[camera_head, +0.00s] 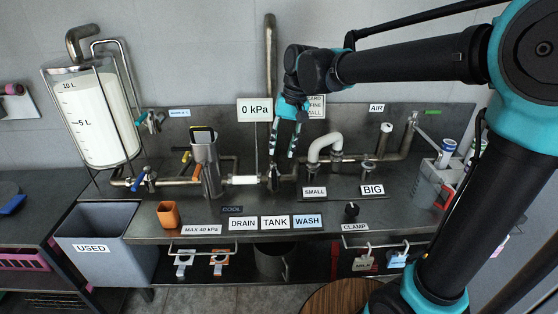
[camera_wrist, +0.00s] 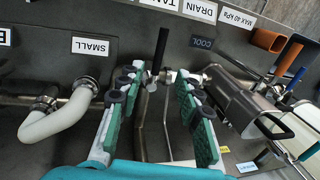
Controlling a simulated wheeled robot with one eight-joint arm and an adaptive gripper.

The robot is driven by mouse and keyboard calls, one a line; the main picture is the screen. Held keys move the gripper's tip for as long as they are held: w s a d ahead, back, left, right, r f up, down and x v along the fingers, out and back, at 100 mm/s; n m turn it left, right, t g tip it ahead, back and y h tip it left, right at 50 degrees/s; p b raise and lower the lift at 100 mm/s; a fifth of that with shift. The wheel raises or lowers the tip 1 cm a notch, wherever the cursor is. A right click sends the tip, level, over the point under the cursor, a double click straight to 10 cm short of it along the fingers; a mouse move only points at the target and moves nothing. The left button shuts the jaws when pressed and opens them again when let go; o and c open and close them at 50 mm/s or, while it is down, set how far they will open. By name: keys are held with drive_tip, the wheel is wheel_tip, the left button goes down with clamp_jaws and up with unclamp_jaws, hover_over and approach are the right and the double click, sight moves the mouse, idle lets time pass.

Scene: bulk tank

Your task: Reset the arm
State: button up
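My arm reaches in from the right in the head view and bends down at the wrist. My gripper (camera_head: 284,152) hangs above the back of the steel bench, in front of the panel and close to the pipe fittings between the TANK and SMALL labels. In the wrist view my gripper (camera_wrist: 160,82) shows two green-padded fingers held apart. Nothing is gripped between them. A black-handled valve (camera_wrist: 160,50) and thin pipes show beyond the gap; I cannot tell how close the fingertips are to them.
A white curved pipe (camera_head: 325,146) stands right of my gripper. A steel canister (camera_head: 206,165) and an orange cup (camera_head: 167,214) are to the left. A tall tank of white liquid (camera_head: 98,118) and a grey USED bin (camera_head: 108,240) are further left. The gauge sign reads 0 kPa (camera_head: 255,109).

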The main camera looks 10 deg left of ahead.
drive_tip(key=shift+d+r, duration=0.15)
drive_tip(key=shift+r, duration=0.7)
drive_tip(key=s+d+f+m+t, duration=0.1)
drive_tip(key=d+f, duration=0.5)
drive_tip(key=d, duration=0.4)
drive_tip(key=d+f+m+t, duration=0.1)
drive_tip(key=d+f+t, duration=0.1)
drive_tip(key=d+f, duration=0.6)
drive_tip(key=s+d+f, duration=0.2)
drive_tip(key=s+d, duration=0.1)
drive_tip(key=d, duration=0.1)
drive_tip(key=s+d+f+t+h, duration=0.1)
drive_tip(key=s+d+f, duration=0.1)
drive_tip(key=d, duration=0.3)
drive_tip(key=s+d+f+h, duration=0.1)
drive_tip(key=s+d+f, duration=0.2)
drive_tip(key=s+d, duration=0.1)
drive_tip(key=shift+d+m+t, duration=0.15)
drive_tip(key=shift+m+t, duration=0.15)
drive_tip(key=shift+m, duration=0.1)
drive_tip(key=shift+w+r, duration=0.1)
